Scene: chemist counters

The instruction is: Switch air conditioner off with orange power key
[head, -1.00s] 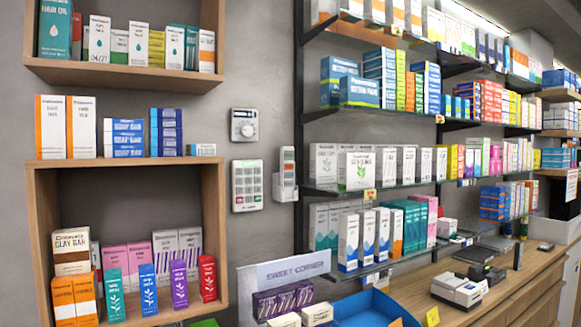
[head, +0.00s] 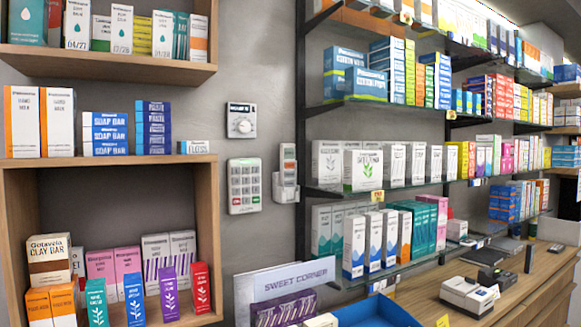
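A small white remote (head: 288,165) with a grey-green screen at its top stands upright in a white wall holder (head: 285,190). To its left a white keypad panel (head: 244,186) with several grey keys and some green and red ones is fixed to the wall. Above it is a white dial unit (head: 241,121), like a thermostat. The air conditioner itself does not show. Neither of my grippers is in view.
Wooden box shelves (head: 110,170) with boxed goods stand at the left. Glass shelves (head: 395,188) with many boxes line the wall at the right. Below are a blue tray (head: 375,312), a "Sweet Corner" display (head: 285,281) and a wooden counter (head: 420,292) with a card terminal (head: 468,296).

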